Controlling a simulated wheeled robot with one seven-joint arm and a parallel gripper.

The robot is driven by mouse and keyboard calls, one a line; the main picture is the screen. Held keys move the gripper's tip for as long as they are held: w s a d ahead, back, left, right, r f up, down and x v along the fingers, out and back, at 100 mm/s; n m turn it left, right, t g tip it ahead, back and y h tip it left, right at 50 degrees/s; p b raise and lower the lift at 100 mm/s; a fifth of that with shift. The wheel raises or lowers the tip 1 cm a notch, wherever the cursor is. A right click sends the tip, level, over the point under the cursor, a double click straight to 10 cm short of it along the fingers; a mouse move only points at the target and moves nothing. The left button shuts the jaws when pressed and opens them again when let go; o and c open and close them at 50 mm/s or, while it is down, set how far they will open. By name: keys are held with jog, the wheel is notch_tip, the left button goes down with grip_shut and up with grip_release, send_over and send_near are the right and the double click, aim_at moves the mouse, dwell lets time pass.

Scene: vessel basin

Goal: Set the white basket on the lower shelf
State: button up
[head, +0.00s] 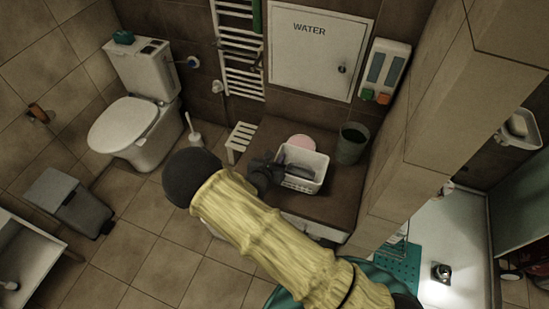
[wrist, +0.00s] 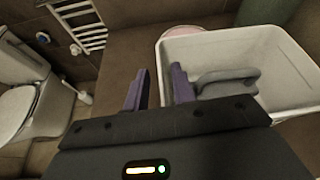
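The white basket (head: 314,171) stands on a brown ledge beside my gripper. In the wrist view the basket (wrist: 285,52) fills the upper right, with its open top and a grey, handle-like object (wrist: 228,76) inside it. My gripper (head: 277,166) is at the basket's left side in the head view. In the wrist view its two purple-grey fingers (wrist: 160,88) stand apart, the right one overlapping the basket's near left edge. I cannot tell whether the basket wall lies between them. I cannot tell which surface is the lower shelf.
The brown ledge (head: 340,205) also bears a pink round item (head: 301,142) and a dark green bin (head: 351,144). A white slatted stool (head: 240,138) and a toilet (head: 140,125) stand left. A tiled pillar (head: 425,130) rises on the right.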

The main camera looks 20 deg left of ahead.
jog(key=shift+r, duration=0.1)
jog(key=shift+r, duration=0.15)
jog(key=b+v, duration=0.2)
jog(key=v, duration=1)
jog(key=shift+b, duration=0.3)
